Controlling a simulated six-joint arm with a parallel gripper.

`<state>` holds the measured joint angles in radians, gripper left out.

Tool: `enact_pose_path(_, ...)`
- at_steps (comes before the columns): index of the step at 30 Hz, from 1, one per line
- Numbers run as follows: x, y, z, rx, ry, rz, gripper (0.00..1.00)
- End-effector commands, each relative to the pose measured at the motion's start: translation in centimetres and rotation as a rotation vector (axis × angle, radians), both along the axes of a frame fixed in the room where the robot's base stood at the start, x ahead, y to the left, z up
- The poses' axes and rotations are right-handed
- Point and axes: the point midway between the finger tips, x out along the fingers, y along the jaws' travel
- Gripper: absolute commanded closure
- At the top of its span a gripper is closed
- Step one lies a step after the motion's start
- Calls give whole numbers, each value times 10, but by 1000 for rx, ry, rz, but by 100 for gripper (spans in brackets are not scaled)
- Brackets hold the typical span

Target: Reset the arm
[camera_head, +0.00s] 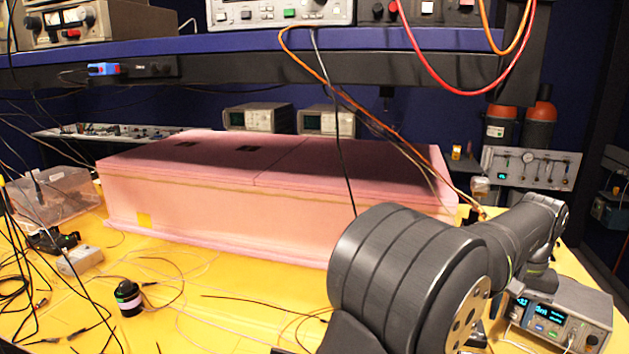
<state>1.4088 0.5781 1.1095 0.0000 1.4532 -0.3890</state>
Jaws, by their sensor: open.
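My arm (400,270) stands in the right foreground of the head view. It is dark grey, with a large rounded joint close to the camera. A slimmer section (510,235) reaches back to the right, beside the right end of the pink foam enclosure. I cannot make out my gripper or its fingers. The pink foam enclosure (260,215) is a long, low box on the yellow bench, closed on the side facing me. Its top has two small dark openings.
A small instrument with a lit display (560,312) sits close under the arm at right. A shelf (250,68) with red and orange cables hangs above. A black cylinder (128,298), loose cables and a clear bin (55,195) occupy the left. The yellow bench (250,290) is partly clear in front.

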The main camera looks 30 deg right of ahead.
Motion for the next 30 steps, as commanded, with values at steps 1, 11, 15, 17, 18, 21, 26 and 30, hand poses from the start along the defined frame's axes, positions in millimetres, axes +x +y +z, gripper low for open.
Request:
enact_pose_path(1,0,1,-11,3,1,0,59)
enact_pose_path(11,0,1,-78,5,1,0,59)
enact_pose_path(15,0,1,-106,5,1,0,59)
enact_pose_path(17,0,1,-119,5,1,-1,59)
enact_pose_path(18,0,1,-126,4,0,-1,59)
enact_pose_path(21,0,0,-128,0,0,-62,59)
enact_pose_path(26,0,0,-128,1,0,-192,59)
enact_pose_path(30,0,0,-128,1,0,-305,59)
